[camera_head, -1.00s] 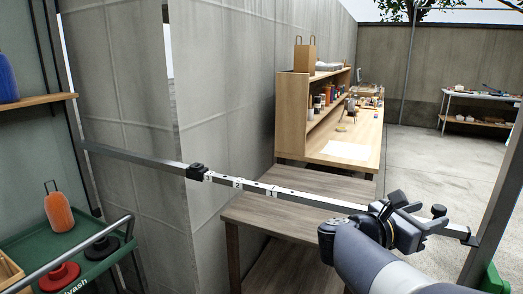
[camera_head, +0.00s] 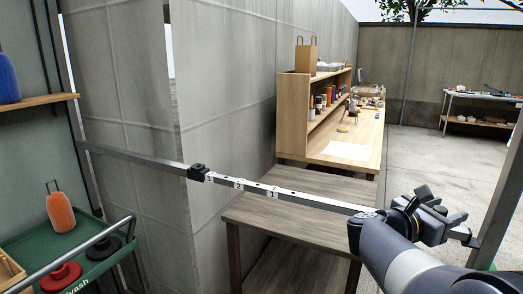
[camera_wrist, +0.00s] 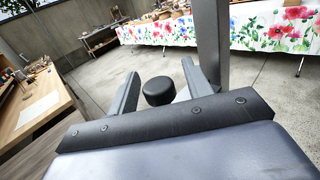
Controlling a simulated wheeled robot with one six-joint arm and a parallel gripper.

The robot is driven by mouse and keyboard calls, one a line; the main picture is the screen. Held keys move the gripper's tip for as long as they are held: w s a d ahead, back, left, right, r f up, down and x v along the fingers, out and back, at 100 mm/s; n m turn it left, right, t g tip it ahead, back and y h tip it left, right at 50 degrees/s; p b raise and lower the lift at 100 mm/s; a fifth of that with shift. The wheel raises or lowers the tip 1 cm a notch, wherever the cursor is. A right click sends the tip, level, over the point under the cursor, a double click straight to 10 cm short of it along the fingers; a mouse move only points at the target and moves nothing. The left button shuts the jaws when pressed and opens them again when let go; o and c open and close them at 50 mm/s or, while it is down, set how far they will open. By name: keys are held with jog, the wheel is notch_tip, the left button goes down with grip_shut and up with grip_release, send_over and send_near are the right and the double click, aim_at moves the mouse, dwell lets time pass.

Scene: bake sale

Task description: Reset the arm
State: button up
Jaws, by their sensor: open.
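My gripper (camera_head: 443,205) is at the right of the head view, by the right end of a grey metal bar (camera_head: 130,155) that crosses the picture. In the wrist view my gripper (camera_wrist: 160,84) has its two fingers apart. A round black knob (camera_wrist: 157,92) shows between them; I cannot tell whether they touch it. Nothing is visibly held. In the head view my forearm hides part of the bar's right end.
A black slider (camera_head: 197,172) and number labels sit on the bar. A low wooden table (camera_head: 290,212) stands beyond it, a workbench (camera_head: 345,150) further back. A green cart (camera_head: 110,262) is at the lower left. A flowered tablecloth (camera_wrist: 270,28) hangs at the back. Concrete floor is open between.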

jog(key=shift+w+d+r+p, duration=0.15)
jog(key=shift+d+r+p, duration=0.05)
jog(key=shift+d+p, duration=0.3)
jog(key=shift+a+p, duration=0.25)
jog(key=shift+p, duration=0.7)
